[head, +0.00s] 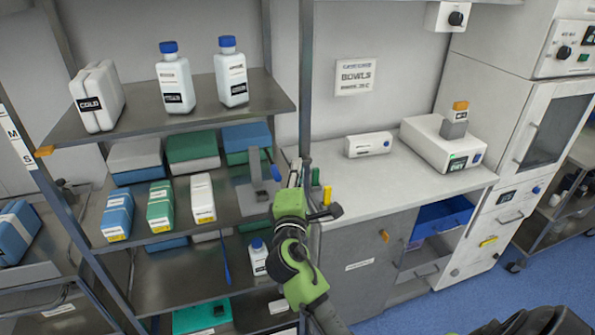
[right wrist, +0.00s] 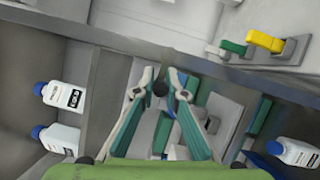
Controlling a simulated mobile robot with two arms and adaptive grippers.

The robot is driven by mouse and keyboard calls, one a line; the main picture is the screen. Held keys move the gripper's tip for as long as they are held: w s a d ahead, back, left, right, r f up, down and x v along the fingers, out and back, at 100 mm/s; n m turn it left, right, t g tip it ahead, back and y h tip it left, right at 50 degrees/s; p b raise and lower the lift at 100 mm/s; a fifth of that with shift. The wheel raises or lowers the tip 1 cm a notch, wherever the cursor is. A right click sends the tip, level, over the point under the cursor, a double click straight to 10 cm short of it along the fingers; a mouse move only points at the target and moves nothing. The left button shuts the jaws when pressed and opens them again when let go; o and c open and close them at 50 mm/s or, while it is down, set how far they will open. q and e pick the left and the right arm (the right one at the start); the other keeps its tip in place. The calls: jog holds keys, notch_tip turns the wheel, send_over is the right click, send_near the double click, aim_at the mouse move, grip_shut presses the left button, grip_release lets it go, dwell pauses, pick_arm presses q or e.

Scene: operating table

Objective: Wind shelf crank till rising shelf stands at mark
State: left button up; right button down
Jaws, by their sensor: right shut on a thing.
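The rising shelf (head: 200,118) is the steel board in the head view, bearing a white canister and two blue-capped bottles. An orange pointer (head: 44,151) sits at its left front corner, beside the lettered mark strip (head: 20,145) on the left post, close to the letter S. Which mark is meant I cannot tell. My right gripper (right wrist: 160,86) is shut on the dark round crank knob (right wrist: 160,90) in the right wrist view. In the head view my green right wrist covers the crank area at the shelf's right post; the fingertips are not clear there. My left gripper is not seen.
Boxes in blue, green and white (head: 160,206) fill the lower shelves. A counter (head: 400,190) with a white device (head: 440,145) stands to the right. Open blue floor (head: 480,290) lies at lower right.

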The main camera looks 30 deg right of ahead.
jog(key=shift+r, duration=0.4)
jog(key=c, duration=2.2)
grip_release()
jog(key=shift+o, duration=0.8)
jog(key=shift+f, duration=0.15)
jog(key=shift+f, duration=0.1)
jog(key=v, duration=1.2)
